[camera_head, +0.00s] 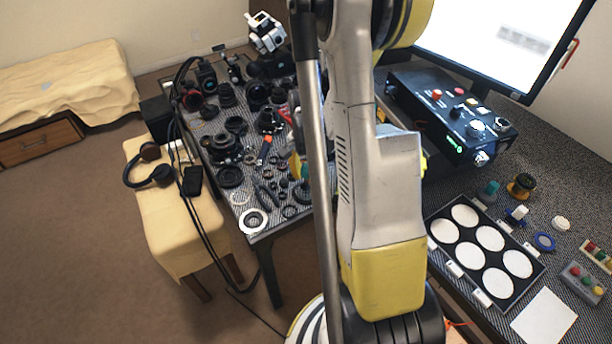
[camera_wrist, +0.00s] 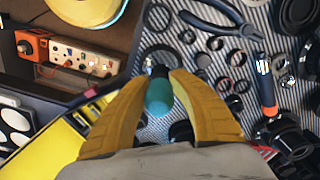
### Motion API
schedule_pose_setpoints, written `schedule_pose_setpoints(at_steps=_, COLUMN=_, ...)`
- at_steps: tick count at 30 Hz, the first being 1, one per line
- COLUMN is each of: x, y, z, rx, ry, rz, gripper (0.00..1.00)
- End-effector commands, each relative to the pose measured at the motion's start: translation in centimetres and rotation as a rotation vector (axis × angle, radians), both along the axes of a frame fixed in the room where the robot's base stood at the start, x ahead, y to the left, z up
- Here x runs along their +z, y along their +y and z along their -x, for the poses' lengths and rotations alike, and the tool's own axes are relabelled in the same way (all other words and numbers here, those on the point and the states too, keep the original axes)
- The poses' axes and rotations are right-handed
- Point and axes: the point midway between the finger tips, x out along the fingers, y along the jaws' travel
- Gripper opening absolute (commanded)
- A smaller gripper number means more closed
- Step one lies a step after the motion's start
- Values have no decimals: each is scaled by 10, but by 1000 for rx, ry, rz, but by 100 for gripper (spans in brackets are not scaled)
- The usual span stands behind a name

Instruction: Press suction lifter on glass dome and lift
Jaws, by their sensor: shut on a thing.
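In the wrist view my gripper (camera_wrist: 162,78) is shut on a small teal tool (camera_wrist: 158,97), which I take to be the suction lifter. Its dark end points away from me over the striped mat. A round, ring-edged part (camera_wrist: 161,52) shows just past that end and is partly covered by it. I cannot tell whether this is the glass dome, or whether the tool touches it. In the head view my arm hides the gripper's tips and the held tool.
The striped work table (camera_head: 262,222) is crowded with dark lens parts and rings. Pliers (camera_wrist: 225,22) and an orange-handled tool (camera_wrist: 265,88) lie nearby. On the right desk are a black control box (camera_head: 450,115), a tray with white discs (camera_head: 432,229) and a monitor (camera_head: 505,40).

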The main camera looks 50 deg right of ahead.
Motion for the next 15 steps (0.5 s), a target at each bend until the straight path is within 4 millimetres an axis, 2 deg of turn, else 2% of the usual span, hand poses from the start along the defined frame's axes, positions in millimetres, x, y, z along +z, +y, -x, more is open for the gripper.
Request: schedule_pose_setpoints(at_steps=15, x=-6, y=0, z=0, rx=0, ry=0, rz=0, gripper=0)
